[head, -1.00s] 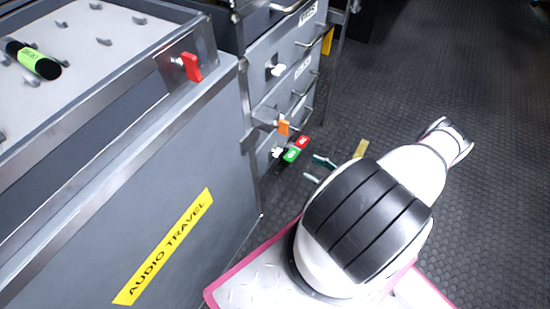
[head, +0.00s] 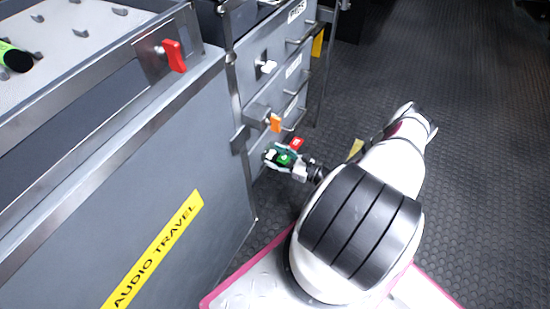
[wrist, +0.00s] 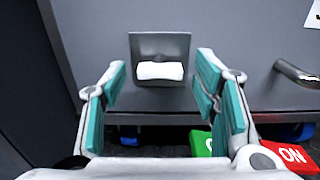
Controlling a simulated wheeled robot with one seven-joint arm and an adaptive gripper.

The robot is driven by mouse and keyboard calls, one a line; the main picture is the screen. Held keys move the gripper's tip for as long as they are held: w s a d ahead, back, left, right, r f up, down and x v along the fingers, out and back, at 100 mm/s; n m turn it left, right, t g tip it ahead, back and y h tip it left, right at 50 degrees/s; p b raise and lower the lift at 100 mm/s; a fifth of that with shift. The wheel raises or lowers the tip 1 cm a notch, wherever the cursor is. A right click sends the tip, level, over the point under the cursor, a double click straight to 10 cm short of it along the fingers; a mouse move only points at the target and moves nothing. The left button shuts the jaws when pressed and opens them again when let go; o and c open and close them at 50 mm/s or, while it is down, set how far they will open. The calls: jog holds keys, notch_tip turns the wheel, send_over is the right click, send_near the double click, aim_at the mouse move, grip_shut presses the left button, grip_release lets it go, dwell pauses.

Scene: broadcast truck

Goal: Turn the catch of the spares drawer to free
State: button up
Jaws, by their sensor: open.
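A white catch (wrist: 160,71) lies crosswise on a square metal plate on a grey drawer front in the wrist view. My gripper (wrist: 160,88) is open, its teal-padded fingers on either side of the catch with clear gaps. It holds nothing. In the head view my gripper (head: 275,157) is low at the drawer stack, in front of the lower drawer, and largely covers the catch there. Another white catch (head: 266,66) shows on a drawer above. I cannot read which label says spares.
A green tag and a red ON tag (wrist: 291,156) show below the catch, at right. A bar handle (wrist: 297,74) is to the right. An orange catch (head: 275,122) juts out just above my gripper. A red catch (head: 174,55) is on the near case. Open floor lies right.

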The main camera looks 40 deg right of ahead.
jog(key=shift+w+a, duration=0.1)
jog(key=shift+w, duration=0.2)
jog(key=c, duration=1.2)
